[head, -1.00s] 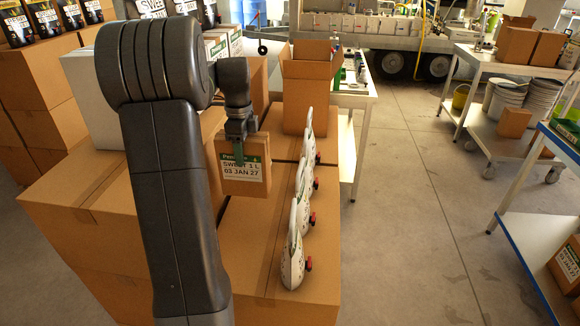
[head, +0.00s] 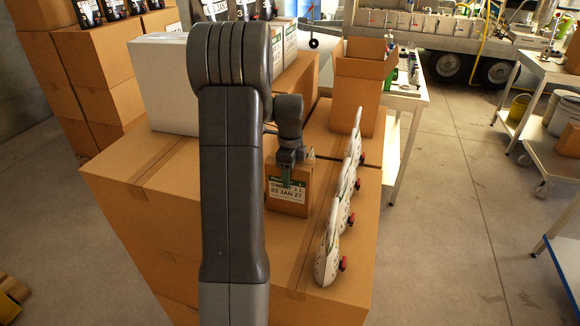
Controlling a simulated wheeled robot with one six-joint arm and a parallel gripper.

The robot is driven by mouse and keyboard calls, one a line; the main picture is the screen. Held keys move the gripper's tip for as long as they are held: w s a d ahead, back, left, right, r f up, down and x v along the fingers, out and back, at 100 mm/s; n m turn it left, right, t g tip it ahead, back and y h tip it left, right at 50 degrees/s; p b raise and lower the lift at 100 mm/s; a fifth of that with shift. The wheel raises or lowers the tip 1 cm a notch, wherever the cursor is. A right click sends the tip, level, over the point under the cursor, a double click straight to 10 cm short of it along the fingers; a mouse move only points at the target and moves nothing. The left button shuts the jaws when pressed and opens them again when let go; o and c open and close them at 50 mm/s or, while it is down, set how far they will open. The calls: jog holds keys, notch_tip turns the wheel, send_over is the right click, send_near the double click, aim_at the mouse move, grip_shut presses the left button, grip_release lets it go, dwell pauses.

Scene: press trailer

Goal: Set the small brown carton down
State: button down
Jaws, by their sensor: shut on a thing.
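The small brown carton (head: 290,200) has a white and green label reading "SWEET 1 L 03 JAN 27". It is upright at, or just above, the top of the large brown boxes (head: 290,250); I cannot tell whether its base touches. My gripper (head: 288,180) comes down from above and is shut on the carton at its upper part. My dark arm stands in front on the left and hides some of the box top.
A row of white pouches with red caps (head: 338,220) stands close to the carton's right. An open tall carton (head: 355,100) is behind. A white box (head: 160,85) stands at the back left. Bare box top (head: 165,165) lies left of my arm.

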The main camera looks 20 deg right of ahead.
jog(key=shift+r, duration=0.1)
jog(key=shift+c, duration=2.4)
grip_release()
jog(key=shift+f, duration=0.2)
notch_tip(320, 180, up, 12)
jog(key=shift+r+b, duration=0.15)
jog(key=shift+b, duration=0.5)
